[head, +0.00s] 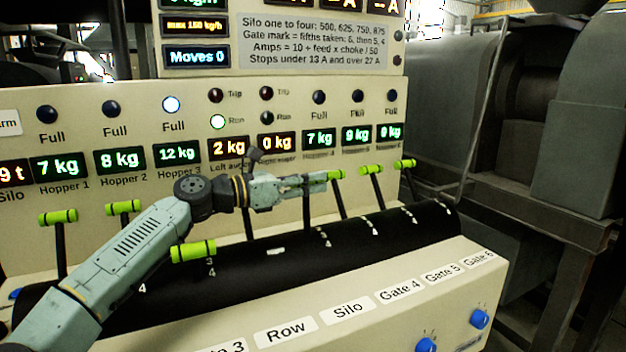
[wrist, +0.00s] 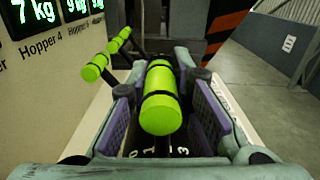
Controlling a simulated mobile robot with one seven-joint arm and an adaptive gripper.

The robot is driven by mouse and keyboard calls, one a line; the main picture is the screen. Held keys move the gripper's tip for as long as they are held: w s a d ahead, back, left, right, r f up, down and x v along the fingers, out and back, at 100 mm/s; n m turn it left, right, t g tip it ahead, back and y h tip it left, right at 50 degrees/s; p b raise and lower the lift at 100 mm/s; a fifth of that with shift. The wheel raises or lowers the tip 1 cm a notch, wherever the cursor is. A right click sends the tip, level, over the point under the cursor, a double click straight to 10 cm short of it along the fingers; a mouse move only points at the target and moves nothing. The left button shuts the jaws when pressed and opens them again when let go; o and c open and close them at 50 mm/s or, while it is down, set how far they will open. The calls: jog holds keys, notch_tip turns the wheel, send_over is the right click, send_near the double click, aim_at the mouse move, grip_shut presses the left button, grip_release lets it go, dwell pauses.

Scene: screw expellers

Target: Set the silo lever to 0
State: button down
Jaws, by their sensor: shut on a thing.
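My gripper (head: 318,181) reaches right across the lever row in the head view. It is shut on the silo lever, whose green handle (wrist: 161,112) lies between the pads in the wrist view (wrist: 165,100). In the head view only the silo lever's dark shaft (head: 307,208) shows; the fingers hide its handle. Digits 0, 1 and 3 show under it in the wrist view, with the lever in front of the stretch between 1 and 3. The Silo label (head: 347,311) is on the front panel.
The gate 4 handle (head: 336,175) is close beyond my fingertips, with gates 5 (head: 371,170) and 6 (head: 405,164) further right. The gate 3 handle (head: 193,251) stands nearer, below my arm. The display panel (head: 160,130) is behind; its moves readout (head: 196,57) shows 0.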

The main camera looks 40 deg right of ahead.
jog(key=shift+w+d+n, duration=0.15)
jog(key=shift+w+n, duration=0.25)
jog(key=shift+w, duration=0.25)
jog(key=c, duration=1.4)
grip_release()
jog(key=shift+c, duration=0.2)
jog(key=v, duration=1.2)
jog(key=shift+s+f, duration=0.1)
